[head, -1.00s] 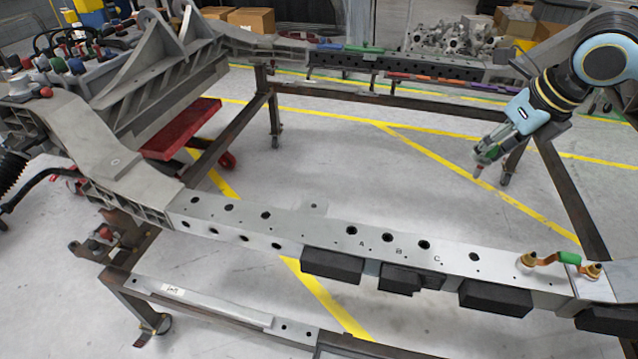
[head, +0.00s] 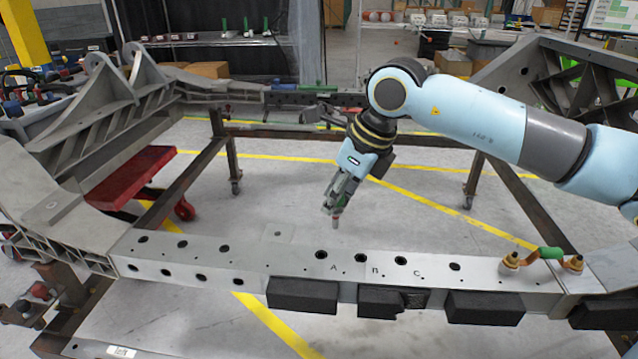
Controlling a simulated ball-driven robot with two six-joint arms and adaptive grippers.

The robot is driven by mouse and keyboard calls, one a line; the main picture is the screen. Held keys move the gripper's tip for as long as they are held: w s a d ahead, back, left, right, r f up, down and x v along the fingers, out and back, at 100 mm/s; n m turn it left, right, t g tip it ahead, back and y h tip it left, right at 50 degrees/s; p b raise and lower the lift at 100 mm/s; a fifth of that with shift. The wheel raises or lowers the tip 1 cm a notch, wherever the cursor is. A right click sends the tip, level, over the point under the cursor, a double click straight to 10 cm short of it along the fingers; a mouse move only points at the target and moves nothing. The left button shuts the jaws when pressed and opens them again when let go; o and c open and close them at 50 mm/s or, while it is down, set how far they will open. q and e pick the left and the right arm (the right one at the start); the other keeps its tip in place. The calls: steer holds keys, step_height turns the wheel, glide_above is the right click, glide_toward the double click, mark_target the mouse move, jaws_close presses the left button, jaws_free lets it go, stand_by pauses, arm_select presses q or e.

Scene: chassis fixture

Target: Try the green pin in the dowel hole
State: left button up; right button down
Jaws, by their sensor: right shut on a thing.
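My right gripper (head: 337,203) is shut on the green pin (head: 336,222), whose narrow tip points down below the fingers. Green shows around the fingers, but the jaws hide most of the pin. The gripper is above and behind the near beam (head: 490,270), and the tip looks apart from it. The beam's top has several dark round holes, with hole A (head: 321,255), hole B (head: 360,258) and hole C (head: 401,261) beside their letters. I cannot tell which one is the dowel hole. My left gripper is not in view.
A green-handled fitting with brass ends (head: 551,253) sits on the beam's right end. Black blocks (head: 302,295) line the beam's front face. A large grey bracket (head: 90,130) and a red stand (head: 130,178) are at the left. The space inside the frame is open floor.

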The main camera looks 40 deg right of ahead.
steer(key=shift+n, duration=0.5)
steer(key=shift+w+a+f+b, duration=0.15)
steer(key=shift+a+f+b, duration=0.3)
steer(key=shift+f+b, duration=0.25)
steer(key=shift+w+a+f+b, duration=0.2)
steer(key=shift+a+f+b, duration=0.25)
steer(key=shift+f, duration=0.4)
steer(key=shift+w+a+f+b, duration=0.15)
steer(key=shift+a+f+b, duration=0.25)
steer(key=shift+f+b, duration=0.3)
steer(key=shift+b, duration=0.3)
steer(key=shift+f, duration=0.2)
steer(key=shift+f+b, duration=1.15)
steer(key=c, duration=1)
jaws_free()
